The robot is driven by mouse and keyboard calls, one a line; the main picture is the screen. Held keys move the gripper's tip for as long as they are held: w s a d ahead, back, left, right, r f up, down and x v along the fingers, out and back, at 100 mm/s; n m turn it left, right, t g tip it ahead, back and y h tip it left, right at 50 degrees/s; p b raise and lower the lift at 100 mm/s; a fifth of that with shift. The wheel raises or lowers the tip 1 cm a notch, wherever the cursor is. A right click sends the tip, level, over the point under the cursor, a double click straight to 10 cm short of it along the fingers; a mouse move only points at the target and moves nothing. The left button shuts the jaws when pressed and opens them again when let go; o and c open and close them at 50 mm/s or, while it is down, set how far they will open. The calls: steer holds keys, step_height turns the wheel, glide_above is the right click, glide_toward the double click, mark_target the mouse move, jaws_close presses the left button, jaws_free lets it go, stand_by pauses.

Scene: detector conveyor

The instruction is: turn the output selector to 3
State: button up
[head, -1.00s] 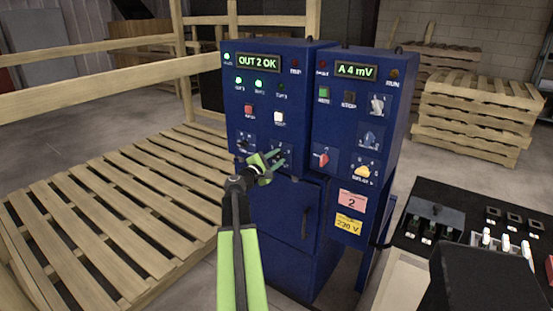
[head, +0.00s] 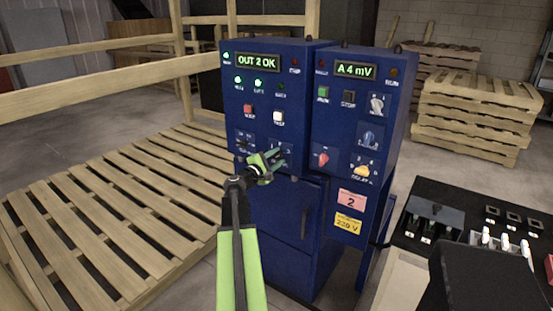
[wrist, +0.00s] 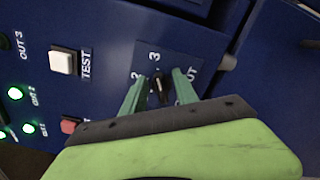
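The output selector is a small black knob (wrist: 158,90) on a plate marked 2, 3 and OUT in the wrist view. Its long axis lies roughly toward the 3 mark; which end is the pointer I cannot tell clearly. My gripper (wrist: 159,93) has one green finger on each side of the knob, with visible gaps to it. In the head view my gripper (head: 272,161) is at the left blue cabinet (head: 262,100) and hides most of the selector. The cabinet display (head: 258,62) reads OUT 2 OK.
A white TEST button (wrist: 62,62) and a red button (wrist: 70,125) are near the selector. The right cabinet (head: 350,120) carries more knobs. A wooden pallet (head: 110,215) lies at left.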

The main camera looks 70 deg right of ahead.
steer(key=v, duration=1.7)
steer(key=shift+a, duration=0.2)
steer(key=shift+w, duration=0.1)
